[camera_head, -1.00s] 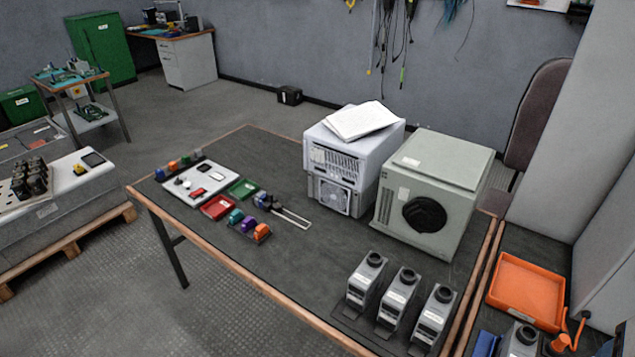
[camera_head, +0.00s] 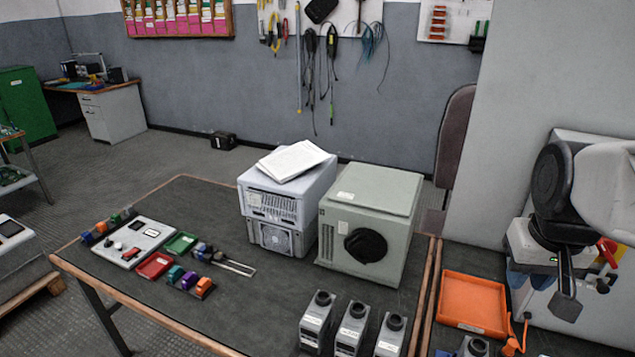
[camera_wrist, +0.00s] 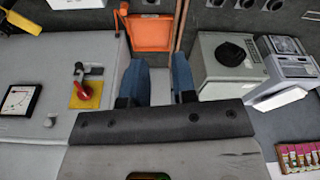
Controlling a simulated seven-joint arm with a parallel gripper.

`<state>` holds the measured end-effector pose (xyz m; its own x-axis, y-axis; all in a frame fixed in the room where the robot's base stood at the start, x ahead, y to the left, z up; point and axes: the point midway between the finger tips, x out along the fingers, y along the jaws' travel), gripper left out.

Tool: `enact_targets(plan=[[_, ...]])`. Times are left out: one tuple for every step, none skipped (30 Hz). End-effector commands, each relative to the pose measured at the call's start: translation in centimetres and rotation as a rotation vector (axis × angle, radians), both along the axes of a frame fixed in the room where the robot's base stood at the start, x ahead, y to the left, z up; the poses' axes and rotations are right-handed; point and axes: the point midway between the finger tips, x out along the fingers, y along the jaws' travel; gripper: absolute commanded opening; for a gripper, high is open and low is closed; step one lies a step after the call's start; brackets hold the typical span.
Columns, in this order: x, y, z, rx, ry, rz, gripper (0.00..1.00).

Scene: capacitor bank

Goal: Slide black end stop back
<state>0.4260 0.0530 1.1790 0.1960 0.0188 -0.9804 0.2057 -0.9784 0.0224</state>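A short pair of pale rails (camera_head: 235,266) lies on the dark table, with a small cluster of dark and bluish parts (camera_head: 205,252) at its left end. The black end stop is too small to pick out for certain in this cluster. My gripper (camera_wrist: 159,65) shows in the wrist view with two blue fingers apart and nothing between them. It is far from the rails, over the area near the orange tray (camera_wrist: 150,32). The rails are not recognisable in the wrist view.
A grey-green box (camera_head: 370,225) and a pale stacked unit (camera_head: 287,205) stand behind the rails. A red tray (camera_head: 154,266) and a green tray (camera_head: 181,244) lie left. Grey modules (camera_head: 351,328) stand at the front. A red rotary switch (camera_wrist: 85,92) is beside my gripper.

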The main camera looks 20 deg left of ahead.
Motion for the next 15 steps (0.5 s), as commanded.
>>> enact_targets(plan=[[1.2, 0.8, 0.2, -0.002, 0.005, 0.023, 0.26], [1.8, 1.3, 0.4, -0.003, 0.006, 0.035, 0.26], [2.7, 1.9, 0.6, -0.004, 0.008, 0.052, 0.26], [3.2, 2.4, 0.7, -0.005, 0.011, 0.066, 0.26], [3.9, 2.8, 0.8, -0.007, 0.012, 0.079, 0.26], [4.7, 3.5, 0.9, -0.009, 0.014, 0.096, 0.26], [5.3, 4.0, 1.0, -0.010, 0.016, 0.109, 0.26], [5.9, 4.5, 1.1, -0.011, 0.018, 0.122, 0.26], [6.7, 5.2, 1.2, -0.013, 0.019, 0.139, 0.26], [7.3, 5.7, 1.3, -0.014, 0.022, 0.152, 0.26], [7.9, 6.3, 1.3, -0.015, 0.023, 0.166, 0.26], [8.7, 7.0, 1.4, -0.017, 0.025, 0.183, 0.26], [9.2, 7.6, 1.4, -0.018, 0.027, 0.195, 0.26], [9.8, 8.2, 1.4, -0.019, 0.028, 0.208, 0.26], [10.6, 9.0, 1.5, -0.021, 0.030, 0.225, 0.26]])
